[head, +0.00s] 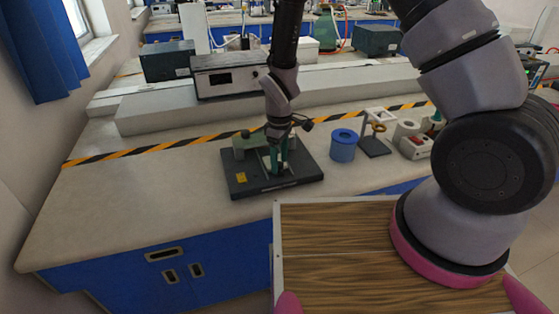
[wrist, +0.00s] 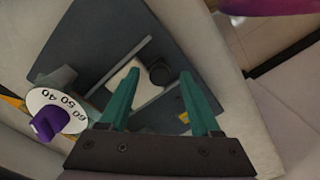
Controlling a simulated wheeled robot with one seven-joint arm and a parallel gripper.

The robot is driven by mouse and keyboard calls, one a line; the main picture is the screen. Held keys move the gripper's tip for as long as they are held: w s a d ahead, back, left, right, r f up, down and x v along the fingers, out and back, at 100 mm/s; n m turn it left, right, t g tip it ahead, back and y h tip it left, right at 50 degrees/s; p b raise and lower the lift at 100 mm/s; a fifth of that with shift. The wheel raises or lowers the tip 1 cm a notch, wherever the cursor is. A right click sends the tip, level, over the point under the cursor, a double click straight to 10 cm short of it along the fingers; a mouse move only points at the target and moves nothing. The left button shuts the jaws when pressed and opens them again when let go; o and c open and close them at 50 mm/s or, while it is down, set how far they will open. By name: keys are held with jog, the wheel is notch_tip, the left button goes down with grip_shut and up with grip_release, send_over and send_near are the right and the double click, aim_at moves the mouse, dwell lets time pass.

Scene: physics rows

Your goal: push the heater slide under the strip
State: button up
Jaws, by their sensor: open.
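My gripper (head: 274,168) is open above a dark base board (head: 243,186) on the bench, its green fingers pointing down. In the wrist view my gripper (wrist: 160,74) has its two fingers spread apart. A pale block (wrist: 146,92) with a black round knob (wrist: 160,72) lies between and beyond the fingertips; it looks like the heater slide. Contact with the fingers cannot be told. A thin light bar (wrist: 122,66) runs beside the block, perhaps the strip or a guide. A white dial (wrist: 58,110) with a purple knob stands at the left. In the head view my fingers hide much of the slide.
A blue cylinder (head: 343,146) and a small stand with a ring (head: 375,145) are right of the board. A grey instrument box (head: 230,76) stands behind. Yellow-black tape (head: 170,142) crosses the bench. The bench left of the board is clear.

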jog(key=shift+f, duration=0.2)
grip_shut()
jog(key=shift+w, duration=0.1)
dwell(1.3)
